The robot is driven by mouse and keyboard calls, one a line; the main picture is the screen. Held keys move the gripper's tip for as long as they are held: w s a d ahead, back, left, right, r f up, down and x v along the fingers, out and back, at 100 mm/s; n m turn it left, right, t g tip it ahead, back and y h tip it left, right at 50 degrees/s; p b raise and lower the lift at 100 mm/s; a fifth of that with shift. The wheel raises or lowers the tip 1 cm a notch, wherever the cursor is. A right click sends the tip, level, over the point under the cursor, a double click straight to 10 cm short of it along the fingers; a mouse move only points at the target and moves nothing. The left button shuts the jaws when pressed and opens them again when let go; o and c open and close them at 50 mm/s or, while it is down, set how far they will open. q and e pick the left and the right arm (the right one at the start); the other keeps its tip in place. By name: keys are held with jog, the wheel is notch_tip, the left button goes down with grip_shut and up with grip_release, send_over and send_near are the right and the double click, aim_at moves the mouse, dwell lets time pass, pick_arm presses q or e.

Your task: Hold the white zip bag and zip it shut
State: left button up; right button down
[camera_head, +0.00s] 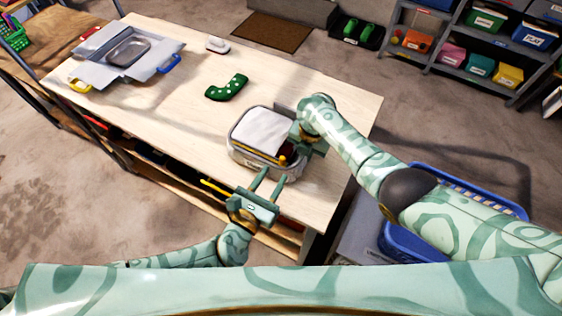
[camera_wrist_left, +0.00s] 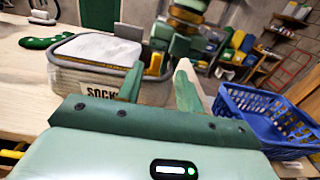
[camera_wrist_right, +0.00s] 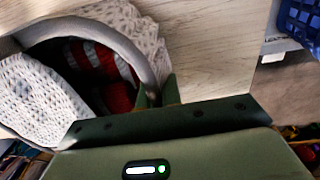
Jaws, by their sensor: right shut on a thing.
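The white zip bag (camera_head: 240,159) stands on the wooden table near its front edge, with a grey rim and a white lid flap over much of its top. My right gripper (camera_wrist_right: 157,93) is shut on the bag's grey rim. In the head view my right gripper (camera_head: 298,152) is at the bag's right side, partly hidden by my arm. My left gripper (camera_head: 271,177) is open and empty, just in front of the bag, fingers pointing toward it.
A green sock with white dots (camera_head: 227,88) and a small white object (camera_head: 217,44) lie on the table (camera_head: 180,110). A blue basket (camera_head: 400,243) stands right of the table.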

pick_arm(q)
jog(key=v, duration=0.5)
pick_arm(e)
jog(key=c, duration=1.5)
grip_release()
